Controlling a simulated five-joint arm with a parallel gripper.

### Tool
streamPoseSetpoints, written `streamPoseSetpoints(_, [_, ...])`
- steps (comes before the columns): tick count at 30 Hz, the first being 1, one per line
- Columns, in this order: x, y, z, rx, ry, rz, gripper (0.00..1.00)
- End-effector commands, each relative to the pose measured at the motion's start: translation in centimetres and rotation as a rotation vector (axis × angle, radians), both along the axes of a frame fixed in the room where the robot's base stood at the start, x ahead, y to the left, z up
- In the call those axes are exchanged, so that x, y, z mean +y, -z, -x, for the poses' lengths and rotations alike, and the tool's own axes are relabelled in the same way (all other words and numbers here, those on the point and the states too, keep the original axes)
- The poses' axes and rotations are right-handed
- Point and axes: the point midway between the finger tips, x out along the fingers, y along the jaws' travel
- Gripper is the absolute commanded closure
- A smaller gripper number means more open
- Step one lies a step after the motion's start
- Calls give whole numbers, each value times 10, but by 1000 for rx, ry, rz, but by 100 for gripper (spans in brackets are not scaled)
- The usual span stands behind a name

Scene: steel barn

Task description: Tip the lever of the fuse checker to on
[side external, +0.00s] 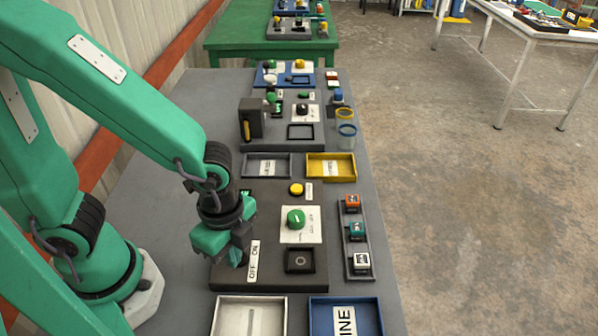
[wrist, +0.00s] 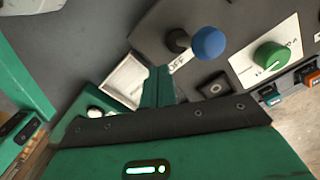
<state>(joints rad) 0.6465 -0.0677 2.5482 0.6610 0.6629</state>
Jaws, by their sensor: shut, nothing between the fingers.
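The fuse checker (side external: 270,275) is a dark box on the grey bench, with a green knob (side external: 296,218), a yellow button (side external: 296,188) and a square socket (side external: 299,261). An OFF/ON label (side external: 253,261) runs along its left part. In the wrist view the lever (wrist: 208,43) shows as a blue ball on a short dark stem, beside the partly covered OFF label (wrist: 181,60). In the side view my gripper hides the lever. My gripper (side external: 238,258) is shut and empty, low over the checker's left part. In the wrist view its fingers (wrist: 158,86) are apart from the blue ball.
A grey rack (side external: 359,240) with orange, teal and white blocks stands right of the checker. A white-lined tray (side external: 250,315) and a blue tray (side external: 345,316) lie in front. Grey (side external: 268,166) and yellow (side external: 331,167) trays lie behind, before another dark device (side external: 283,130).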

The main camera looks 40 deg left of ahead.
Motion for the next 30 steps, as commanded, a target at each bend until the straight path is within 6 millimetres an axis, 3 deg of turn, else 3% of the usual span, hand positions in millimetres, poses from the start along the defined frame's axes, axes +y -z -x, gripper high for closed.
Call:
streamPoseSetpoints(14, [-3,-2,3,0,0,1,100])
streamPoseSetpoints(30, [-3,-30,2,-2,0,1,100])
